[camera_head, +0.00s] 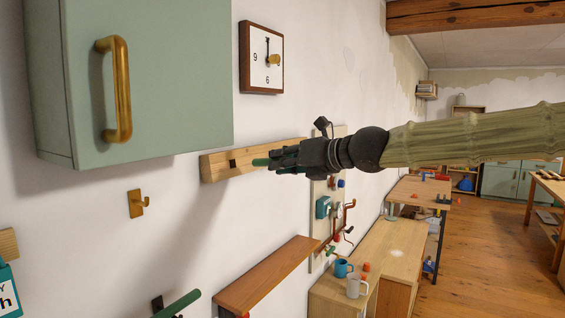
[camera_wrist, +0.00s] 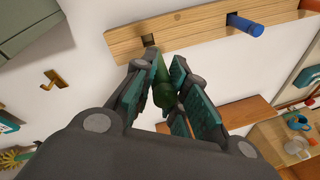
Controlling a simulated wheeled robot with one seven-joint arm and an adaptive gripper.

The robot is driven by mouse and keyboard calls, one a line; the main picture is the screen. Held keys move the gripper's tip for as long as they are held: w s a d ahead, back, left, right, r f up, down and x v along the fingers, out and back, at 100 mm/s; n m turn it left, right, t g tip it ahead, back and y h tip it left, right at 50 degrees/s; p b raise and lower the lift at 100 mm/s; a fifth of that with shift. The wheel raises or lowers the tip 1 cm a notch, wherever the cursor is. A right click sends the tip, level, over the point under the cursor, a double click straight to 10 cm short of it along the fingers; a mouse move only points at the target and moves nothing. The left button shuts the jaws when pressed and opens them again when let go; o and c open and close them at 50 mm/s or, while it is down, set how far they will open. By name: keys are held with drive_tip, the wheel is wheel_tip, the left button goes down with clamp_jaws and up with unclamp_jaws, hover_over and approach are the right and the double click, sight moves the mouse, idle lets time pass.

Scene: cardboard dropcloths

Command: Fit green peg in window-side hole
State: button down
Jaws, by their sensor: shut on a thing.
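The green peg (camera_wrist: 163,88) is held between the teal pads of my gripper (camera_wrist: 168,96). In the head view the peg (camera_head: 261,162) sticks out to the left of my gripper (camera_head: 278,162), in front of a wooden rail (camera_head: 215,167) on the wall. A dark square hole (camera_head: 233,163) shows left of the peg tip. In the wrist view the hole (camera_wrist: 149,40) lies just beyond the peg's far end, and the peg looks outside it. The exact gap is hard to tell. No window is in view, so I cannot tell which hole is window-side.
A blue peg (camera_wrist: 245,25) sits in the rail to the right in the wrist view. A green cabinet (camera_head: 150,80) hangs at upper left, above a brass hook (camera_head: 136,203). A wooden shelf (camera_head: 265,275) juts out below the rail. A clock (camera_head: 262,58) hangs above.

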sight(253, 162)
drive_tip(key=p, duration=0.3)
drive_tip(key=shift+r, duration=0.2)
drive_tip(key=shift+w+a+f+b, duration=0.1)
drive_tip(key=shift+a+f+b, duration=0.1)
drive_tip(key=shift+f+b, duration=0.2)
drive_tip(key=shift+a+r+b+x, duration=0.2)
drive_tip(key=shift+b+x, duration=0.3)
drive_tip(key=shift+x, duration=0.8)
drive_tip(key=shift+a+r+b+x, duration=0.15)
drive_tip(key=shift+b+x, duration=0.35)
drive_tip(key=shift+x, duration=0.85)
drive_tip(key=shift+s+r+m+g+p, duration=0.1)
drive_tip(key=shift+s+m+g+p, duration=0.3)
drive_tip(key=shift+p, duration=2.9)
drive_tip(key=shift+w+a+b, duration=0.45)
drive_tip(key=shift+w+a, duration=0.5)
drive_tip(key=shift+a, duration=0.05)
